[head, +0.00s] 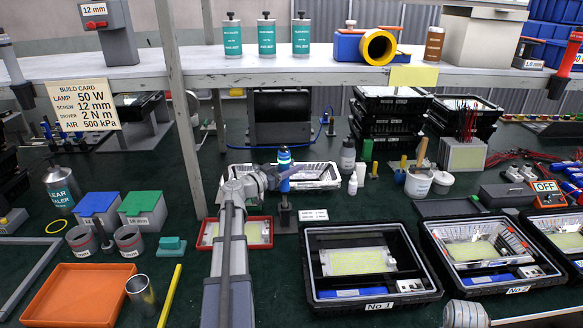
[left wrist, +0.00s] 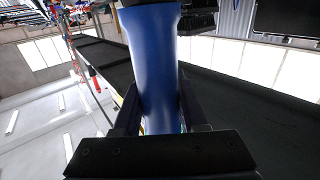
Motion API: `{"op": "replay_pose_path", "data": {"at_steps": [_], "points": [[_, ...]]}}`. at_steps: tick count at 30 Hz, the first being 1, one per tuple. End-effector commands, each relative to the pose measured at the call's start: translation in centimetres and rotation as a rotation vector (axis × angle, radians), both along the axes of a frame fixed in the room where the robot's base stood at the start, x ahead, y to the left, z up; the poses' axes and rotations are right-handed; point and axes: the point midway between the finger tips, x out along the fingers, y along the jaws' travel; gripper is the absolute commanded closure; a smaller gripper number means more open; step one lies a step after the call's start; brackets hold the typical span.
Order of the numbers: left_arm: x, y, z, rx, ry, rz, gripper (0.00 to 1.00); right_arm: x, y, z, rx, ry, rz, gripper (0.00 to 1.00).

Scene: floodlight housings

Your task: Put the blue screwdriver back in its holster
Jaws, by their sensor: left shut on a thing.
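The blue screwdriver (head: 284,160) is upright in the head view, its blue handle showing above and beside my left gripper (head: 276,178). My left gripper is shut on the handle. In the left wrist view the blue handle (left wrist: 155,65) stands between the two fingers (left wrist: 158,115). A dark upright holder (head: 285,214), which looks like the holster, stands on the bench directly below the screwdriver in the head view. I cannot tell whether the shaft is inside it or above it. My right gripper is not in view; only a grey piece of my right arm shows at bottom right.
A white basket (head: 318,176) lies behind the screwdriver, and a red-rimmed tray (head: 259,233) is left of the holder. Black tray No 1 (head: 315,286) is to the right. The shelf (head: 300,69) and its post (head: 181,120) stand behind and left.

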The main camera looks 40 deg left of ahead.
Motion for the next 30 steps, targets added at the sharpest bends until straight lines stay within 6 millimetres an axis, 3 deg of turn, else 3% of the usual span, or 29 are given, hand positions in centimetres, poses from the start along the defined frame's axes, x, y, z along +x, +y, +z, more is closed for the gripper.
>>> {"op": "replay_pose_path", "data": {"at_steps": [30], "points": [[0.0,0.0,-2.2,-0.001,-0.001,0.000,1.00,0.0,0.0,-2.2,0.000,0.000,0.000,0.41]]}}
